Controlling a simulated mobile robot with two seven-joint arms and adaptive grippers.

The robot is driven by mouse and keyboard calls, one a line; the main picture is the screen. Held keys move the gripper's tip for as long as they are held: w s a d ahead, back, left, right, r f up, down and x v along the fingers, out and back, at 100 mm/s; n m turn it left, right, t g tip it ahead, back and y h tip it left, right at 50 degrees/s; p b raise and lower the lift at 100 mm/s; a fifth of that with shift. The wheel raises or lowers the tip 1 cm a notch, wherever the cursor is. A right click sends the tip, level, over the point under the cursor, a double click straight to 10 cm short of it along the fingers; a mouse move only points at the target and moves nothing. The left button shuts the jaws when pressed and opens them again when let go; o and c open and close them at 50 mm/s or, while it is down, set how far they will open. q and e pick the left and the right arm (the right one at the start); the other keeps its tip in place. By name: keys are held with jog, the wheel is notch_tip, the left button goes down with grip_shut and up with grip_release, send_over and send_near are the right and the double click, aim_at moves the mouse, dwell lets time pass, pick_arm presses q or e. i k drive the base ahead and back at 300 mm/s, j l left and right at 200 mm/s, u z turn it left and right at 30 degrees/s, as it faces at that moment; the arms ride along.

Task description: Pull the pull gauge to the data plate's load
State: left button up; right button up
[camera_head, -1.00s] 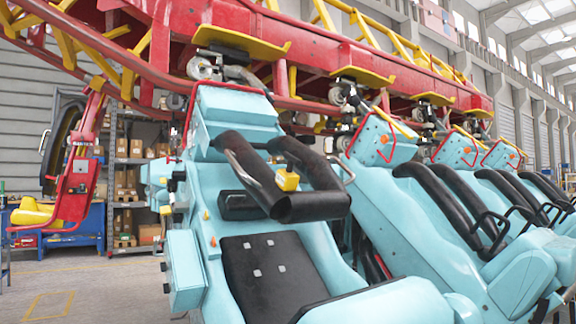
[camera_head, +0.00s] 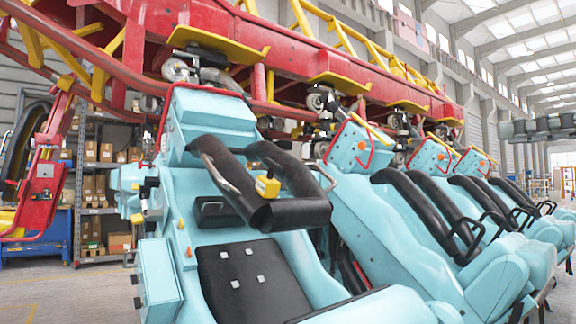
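A light-blue coaster seat (camera_head: 205,235) with a black seat pad (camera_head: 240,278) fills the middle of the view. A black restraint (camera_head: 290,214) with metal handles lies across the seat's upper part. A small yellow block (camera_head: 267,187) sits on or against this restraint; it may be the pull gauge, but I see no readable scale. I cannot make out a data plate. I cannot make out either of my grippers in this view.
More light-blue seats (camera_head: 425,230) with black restraints stand in a row to the right. A red track beam (camera_head: 300,62) with yellow parts runs overhead. Shelves with boxes (camera_head: 92,190) and a red frame (camera_head: 42,185) stand at the left. Grey floor shows at the lower left.

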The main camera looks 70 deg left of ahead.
aim_at(268, 186)
jog(key=k+j, duration=0.1)
jog(key=j, duration=1)
jog(key=k+j, duration=0.15)
jog(key=j, duration=0.4)
jog(key=k+j, duration=0.1)
jog(key=j, duration=0.4)
jog(key=k+j, duration=0.1)
jog(key=j, duration=0.45)
